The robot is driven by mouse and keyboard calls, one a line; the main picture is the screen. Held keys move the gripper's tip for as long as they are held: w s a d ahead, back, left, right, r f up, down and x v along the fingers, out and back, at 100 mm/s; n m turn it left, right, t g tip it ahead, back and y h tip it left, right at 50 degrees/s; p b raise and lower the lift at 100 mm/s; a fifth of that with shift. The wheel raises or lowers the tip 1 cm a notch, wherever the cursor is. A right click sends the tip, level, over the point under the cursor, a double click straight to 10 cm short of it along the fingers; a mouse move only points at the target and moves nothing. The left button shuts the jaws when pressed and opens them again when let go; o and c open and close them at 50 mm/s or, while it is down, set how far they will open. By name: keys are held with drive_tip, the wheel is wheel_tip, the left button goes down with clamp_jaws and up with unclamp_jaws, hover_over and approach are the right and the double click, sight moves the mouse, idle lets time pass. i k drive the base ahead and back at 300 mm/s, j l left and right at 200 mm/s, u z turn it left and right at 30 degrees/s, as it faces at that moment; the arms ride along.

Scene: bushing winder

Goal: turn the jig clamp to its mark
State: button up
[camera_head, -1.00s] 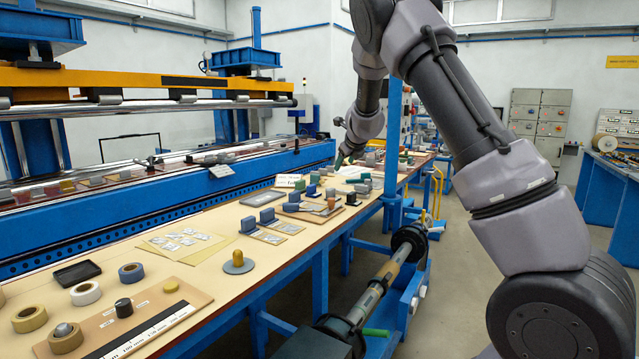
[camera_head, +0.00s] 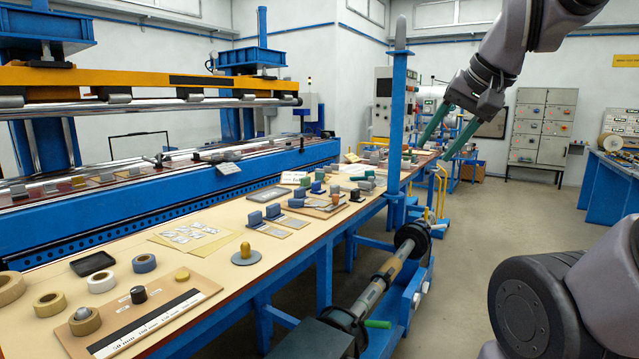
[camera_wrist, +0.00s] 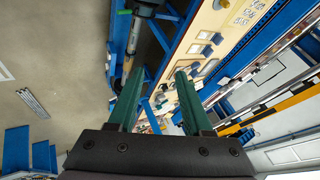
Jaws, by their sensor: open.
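My gripper (camera_head: 435,150) is raised at the right of the head view, past the bench's right edge. Its two green fingers are apart, with nothing between them. In the wrist view the open fingers (camera_wrist: 158,75) point toward the bench side and floor. I cannot tell for sure which part is the jig clamp. A yellow knob on a grey disc (camera_head: 246,257) stands further along the bench. My gripper is far from both. No mark can be made out.
The long bench (camera_head: 120,240) carries tape rolls, a black tray (camera_head: 92,264), cards and several small blocks. A blue post (camera_head: 397,110) rises at its right edge, near my gripper. A shaft (camera_head: 378,283) runs below this edge.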

sight(294, 202)
drive_tip(key=k+u, duration=0.35)
drive_tip(key=k+j+u, duration=0.1)
drive_tip(key=u, duration=0.3)
drive_tip(key=i+l+u, duration=0.25)
drive_tip(key=l, duration=0.15)
drive_tip(key=l+u, duration=0.2)
drive_tip(key=l, duration=0.25)
drive_tip(key=i+l+u, duration=0.1)
drive_tip(key=l+u, duration=0.15)
drive_tip(key=l, duration=0.2)
drive_tip(key=i+l, duration=0.1)
drive_tip(key=l, duration=0.8)
drive_tip(key=i+l, duration=0.15)
drive_tip(key=l, duration=0.3)
drive_tip(key=i+l, duration=0.1)
drive_tip(key=l, duration=0.85)
drive_tip(key=i, duration=0.05)
